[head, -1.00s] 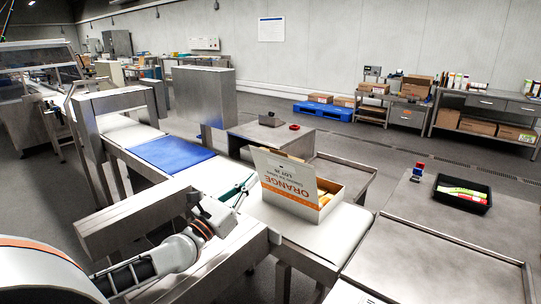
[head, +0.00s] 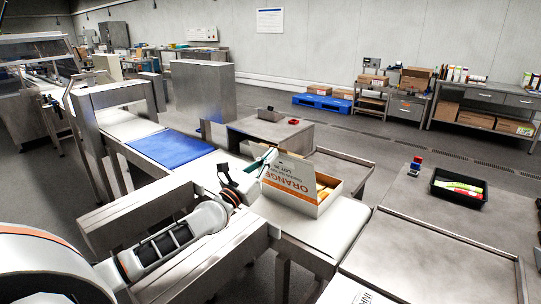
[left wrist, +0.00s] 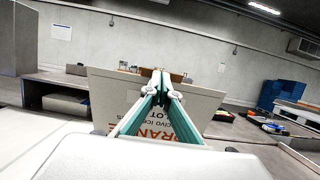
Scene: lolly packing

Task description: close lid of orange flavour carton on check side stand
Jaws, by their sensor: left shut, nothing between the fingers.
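The orange flavour carton (head: 333,196) stands on the white surface at the middle of the head view, with orange packs inside. Its lid (head: 290,180) is raised, with upside-down ORANGE lettering facing left. The lid (left wrist: 108,92) also fills the middle of the left wrist view. My left gripper (head: 268,158), with teal fingers, is shut and empty at the outer side of the lid, by its upper left edge. In the left wrist view its fingertips (left wrist: 160,76) overlap the lid's top edge; I cannot tell whether they touch it. My right gripper is not in view.
A black tray (head: 440,193) with colourful packs and a red and blue stamp-like object (head: 415,166) are on the steel table to the right. A blue belt section (head: 170,147) lies left of the carton. A steel frame (head: 110,95) stands farther left.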

